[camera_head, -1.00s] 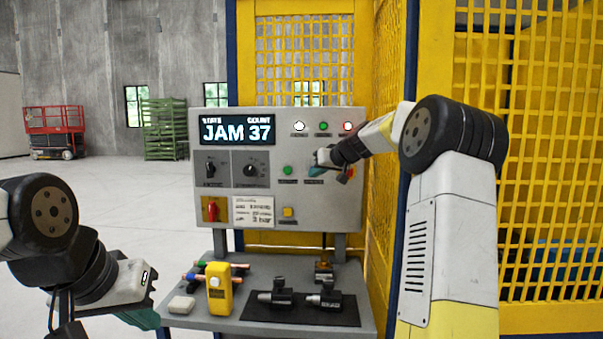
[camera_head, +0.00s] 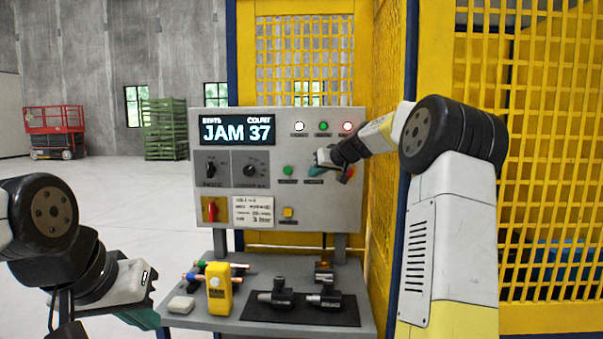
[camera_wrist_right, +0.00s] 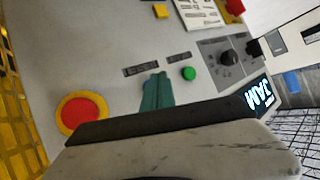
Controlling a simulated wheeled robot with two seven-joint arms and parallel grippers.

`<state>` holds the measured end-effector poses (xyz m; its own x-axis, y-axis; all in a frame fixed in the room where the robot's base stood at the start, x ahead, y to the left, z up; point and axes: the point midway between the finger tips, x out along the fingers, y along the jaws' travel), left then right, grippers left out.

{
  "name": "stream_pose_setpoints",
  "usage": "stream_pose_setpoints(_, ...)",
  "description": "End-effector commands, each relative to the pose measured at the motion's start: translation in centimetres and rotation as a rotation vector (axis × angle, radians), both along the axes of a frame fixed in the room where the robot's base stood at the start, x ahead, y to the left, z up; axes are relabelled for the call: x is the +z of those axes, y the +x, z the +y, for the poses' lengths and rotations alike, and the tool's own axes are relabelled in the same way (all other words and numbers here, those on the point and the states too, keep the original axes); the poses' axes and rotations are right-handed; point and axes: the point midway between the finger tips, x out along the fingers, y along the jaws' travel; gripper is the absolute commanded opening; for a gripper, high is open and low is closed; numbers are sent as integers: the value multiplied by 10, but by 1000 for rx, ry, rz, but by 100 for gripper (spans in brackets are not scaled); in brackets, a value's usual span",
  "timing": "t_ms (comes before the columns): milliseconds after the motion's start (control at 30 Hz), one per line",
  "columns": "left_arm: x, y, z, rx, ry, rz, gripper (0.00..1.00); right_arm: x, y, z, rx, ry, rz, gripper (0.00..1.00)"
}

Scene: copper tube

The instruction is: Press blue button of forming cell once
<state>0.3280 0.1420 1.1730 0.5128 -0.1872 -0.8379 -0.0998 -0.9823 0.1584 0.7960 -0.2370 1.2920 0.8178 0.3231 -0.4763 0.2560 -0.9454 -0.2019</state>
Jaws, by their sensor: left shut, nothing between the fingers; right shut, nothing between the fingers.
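The forming cell's grey control panel (camera_head: 235,185) stands upright in the middle, its display reading JAM 37. My right gripper (camera_head: 316,171) is shut and empty, with its teal fingertips at the panel face, right of the green button (camera_head: 288,171). In the right wrist view the fingertips (camera_wrist_right: 157,90) lie just below a dark label (camera_wrist_right: 140,71), between the green button (camera_wrist_right: 188,73) and the red-and-yellow emergency stop (camera_wrist_right: 82,113). The blue button is mostly hidden behind the fingertips; I cannot tell whether they touch it. My left gripper (camera_head: 146,319) is shut and empty at the lower left.
A grey shelf (camera_head: 190,320) below the panel holds a yellow device (camera_head: 219,290), copper tubes and dark fittings on a black mat (camera_head: 345,317). Red and white lamps are lit at the panel's top. Yellow mesh guarding (camera_head: 545,150) stands at right. Open floor lies left.

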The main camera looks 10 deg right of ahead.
Motion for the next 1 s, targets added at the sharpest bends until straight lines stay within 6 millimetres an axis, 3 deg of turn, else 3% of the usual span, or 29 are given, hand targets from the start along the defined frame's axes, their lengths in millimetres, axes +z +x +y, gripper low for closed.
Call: stream_pose_setpoints(1000,0,0,0,0,0,0,0,0,10,-3,0,0,0,0)
